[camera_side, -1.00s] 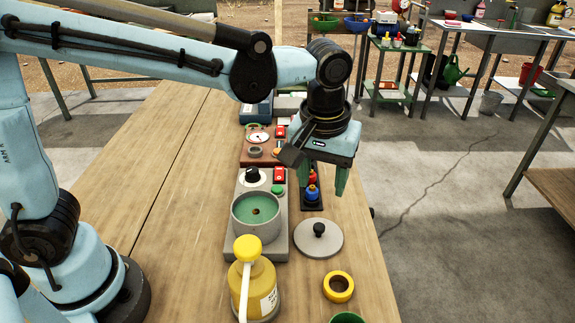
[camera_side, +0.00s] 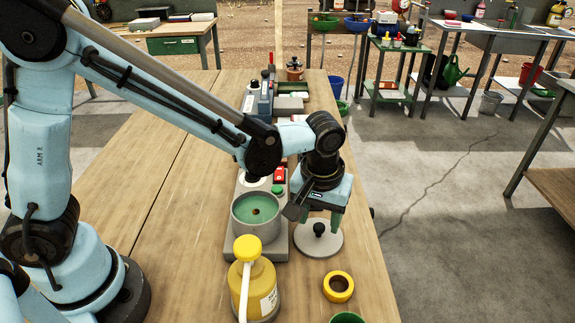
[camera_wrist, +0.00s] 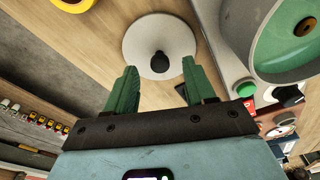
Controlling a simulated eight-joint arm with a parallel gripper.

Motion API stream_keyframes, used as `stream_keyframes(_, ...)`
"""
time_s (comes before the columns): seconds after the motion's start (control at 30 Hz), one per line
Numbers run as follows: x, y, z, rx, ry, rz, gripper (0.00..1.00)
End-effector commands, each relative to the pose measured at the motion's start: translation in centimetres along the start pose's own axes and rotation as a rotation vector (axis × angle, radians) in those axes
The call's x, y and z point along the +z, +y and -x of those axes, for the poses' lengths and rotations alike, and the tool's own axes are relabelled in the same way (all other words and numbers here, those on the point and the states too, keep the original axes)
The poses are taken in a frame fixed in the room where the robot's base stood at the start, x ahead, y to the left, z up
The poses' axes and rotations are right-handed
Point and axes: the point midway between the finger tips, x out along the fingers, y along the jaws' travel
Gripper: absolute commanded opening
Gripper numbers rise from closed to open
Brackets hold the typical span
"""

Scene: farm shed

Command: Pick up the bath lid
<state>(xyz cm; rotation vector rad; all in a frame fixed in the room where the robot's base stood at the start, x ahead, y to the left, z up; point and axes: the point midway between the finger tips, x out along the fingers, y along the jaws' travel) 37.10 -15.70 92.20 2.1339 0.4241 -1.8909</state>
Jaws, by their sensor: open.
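The bath lid (camera_side: 327,246) is a flat light-grey disc with a black knob, lying on the wooden table to the right of the round grey bath (camera_side: 242,226) with green inside. In the wrist view the lid (camera_wrist: 140,55) lies beyond my fingertips, its knob roughly in line with the gap between them. My gripper (camera_side: 320,220) has green fingers, points down and is above the lid near its far edge. In the wrist view my gripper (camera_wrist: 158,80) is open with nothing between the fingers. The bath also shows in the wrist view (camera_wrist: 236,40).
A yellow pump bottle (camera_side: 262,290) and a yellow tape roll (camera_side: 339,287) stand in front of the bath and lid. A green button (camera_side: 277,189) and a red switch (camera_side: 280,175) sit behind the bath. Bare table lies right of the lid.

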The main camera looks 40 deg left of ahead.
Motion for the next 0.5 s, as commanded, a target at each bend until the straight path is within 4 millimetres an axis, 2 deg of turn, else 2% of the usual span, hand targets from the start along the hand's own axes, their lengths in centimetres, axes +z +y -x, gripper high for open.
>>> stream_keyframes(0.17,-0.1,0.0,-1.7,0.0,0.0,0.001,0.54)
stream_keyframes(0.43,0.0,0.0,-1.9,0.0,0.0,0.0,0.54)
stream_keyframes(0.47,0.0,0.0,-1.9,0.0,0.0,0.0,0.53)
stream_keyframes(0.5,0.0,0.0,-1.9,0.0,0.0,0.0,0.47)
